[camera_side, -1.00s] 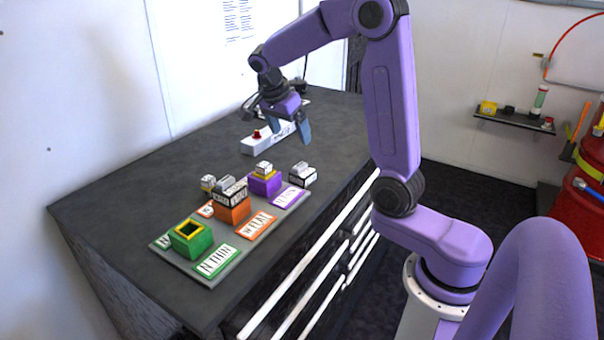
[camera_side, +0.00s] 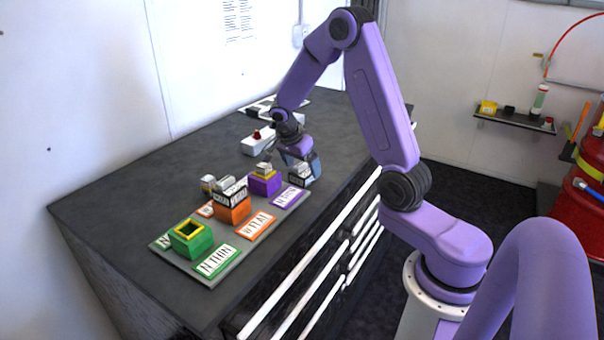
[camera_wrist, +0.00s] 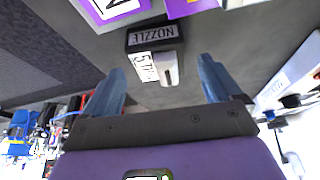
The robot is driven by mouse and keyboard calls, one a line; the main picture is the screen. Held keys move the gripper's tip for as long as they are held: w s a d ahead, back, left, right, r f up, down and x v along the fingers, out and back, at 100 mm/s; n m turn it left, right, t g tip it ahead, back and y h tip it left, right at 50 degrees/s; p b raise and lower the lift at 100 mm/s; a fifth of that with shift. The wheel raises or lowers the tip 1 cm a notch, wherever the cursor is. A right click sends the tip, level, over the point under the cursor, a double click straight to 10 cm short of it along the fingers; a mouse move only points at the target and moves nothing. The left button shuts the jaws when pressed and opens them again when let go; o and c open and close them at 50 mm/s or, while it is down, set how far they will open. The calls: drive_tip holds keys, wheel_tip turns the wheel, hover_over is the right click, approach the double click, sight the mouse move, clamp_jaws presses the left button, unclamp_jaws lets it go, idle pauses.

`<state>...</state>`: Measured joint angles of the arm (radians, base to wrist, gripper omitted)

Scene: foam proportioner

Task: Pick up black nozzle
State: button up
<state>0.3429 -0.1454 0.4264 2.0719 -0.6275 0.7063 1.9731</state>
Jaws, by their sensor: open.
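The black nozzle block (camera_wrist: 152,40) shows in the wrist view with a white "NOZZLE" label, a second white label on its side and a light grey knob (camera_wrist: 168,68) on it. In the side view the nozzle block (camera_side: 304,181) stands on the bench right of the purple holder, partly hidden by my fingers. My gripper (camera_side: 300,165) is open and points down over it. In the wrist view my gripper's (camera_wrist: 162,75) fingers are spread wide to either side of the knob, and neither appears to touch it.
The purple holder (camera_side: 264,186) stands close left of the nozzle. An orange holder (camera_side: 232,212) with a labelled block and a green holder (camera_side: 191,244) stand nearer the camera. A white box with a red button (camera_side: 256,145) lies behind. The bench's front-left area is clear.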

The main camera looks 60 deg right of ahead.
drive_tip(key=shift+x, duration=0.8)
drive_tip(key=shift+c, duration=0.3)
drive_tip(key=c, duration=1.1)
drive_tip(key=shift+r, duration=0.1)
